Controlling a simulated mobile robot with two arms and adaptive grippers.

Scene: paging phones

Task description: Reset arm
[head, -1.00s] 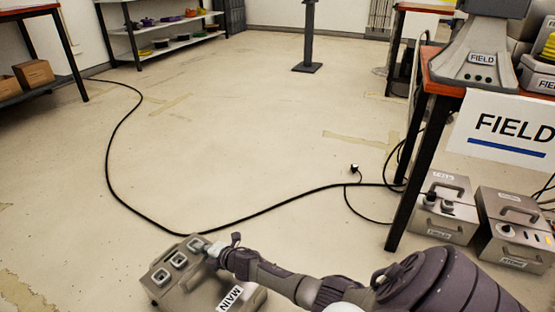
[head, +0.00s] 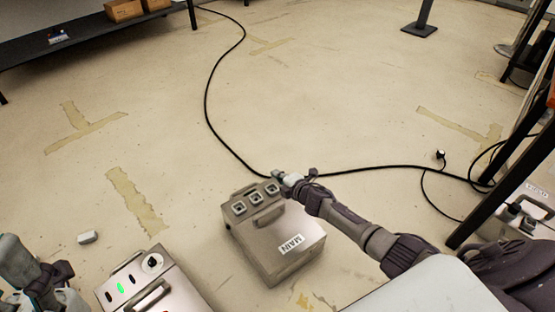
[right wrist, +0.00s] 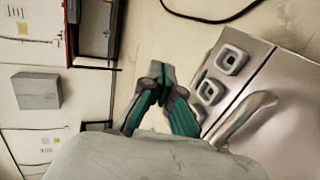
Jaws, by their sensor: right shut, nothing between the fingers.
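My right gripper (head: 280,176) is at the far edge of the box labelled MAIN (head: 308,250), near its sockets. I cannot tell from the head view whether it touches the box. In the right wrist view the same gripper (right wrist: 160,82) has its fingertips together with nothing between them, beside the box's socket panel (right wrist: 222,72). My left gripper (head: 45,288) shows only partly at the lower left of the head view, and its fingers are not clear.
A second metal box (head: 165,290) with a green light stands at the bottom left. A small white block (head: 88,237) lies on the floor. A black cable (head: 215,125) crosses the floor behind the MAIN box. A table leg (head: 505,185) stands at the right. The middle floor is open.

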